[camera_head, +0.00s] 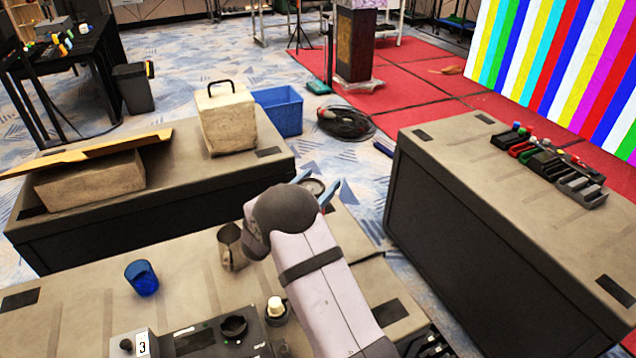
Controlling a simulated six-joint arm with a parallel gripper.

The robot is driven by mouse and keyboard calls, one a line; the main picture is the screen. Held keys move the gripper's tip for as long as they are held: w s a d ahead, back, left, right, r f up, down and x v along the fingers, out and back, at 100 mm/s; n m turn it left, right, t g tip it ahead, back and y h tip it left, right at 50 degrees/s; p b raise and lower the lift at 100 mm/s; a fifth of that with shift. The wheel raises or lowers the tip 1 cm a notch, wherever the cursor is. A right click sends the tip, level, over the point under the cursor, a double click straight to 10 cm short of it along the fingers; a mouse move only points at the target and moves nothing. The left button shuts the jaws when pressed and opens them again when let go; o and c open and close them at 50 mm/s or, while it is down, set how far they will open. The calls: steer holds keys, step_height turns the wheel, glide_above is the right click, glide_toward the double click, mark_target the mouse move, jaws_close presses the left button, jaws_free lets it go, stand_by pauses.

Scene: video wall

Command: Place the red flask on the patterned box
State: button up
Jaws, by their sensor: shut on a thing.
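My gripper (318,190) shows only in part beyond my arm's dark, rounded wrist, with its blue fingers apart around a thing with a round, dark rim (314,186). Most of the held thing is hidden by my arm, and I cannot tell its colour or whether it is the red flask. No red flask is clear elsewhere. No box is plainly the patterned one: a pale, mottled block with a black handle (230,125) stands on the left bench, and a dark stand with a patterned front (354,45) is far back.
The near bench holds a blue cup (141,278), a metal pitcher (231,247) and a device (215,336). The left bench (190,187) carries a second block (90,182) under an orange-brown board. The right bench (490,205) carries several small trays. A blue bin (280,110) stands behind.

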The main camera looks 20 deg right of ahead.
steer(key=o, duration=1.6)
steer(key=shift+f, duration=0.15)
steer(key=shift+r, duration=0.3)
steer(key=b+v, duration=0.2)
steer(key=v, duration=1)
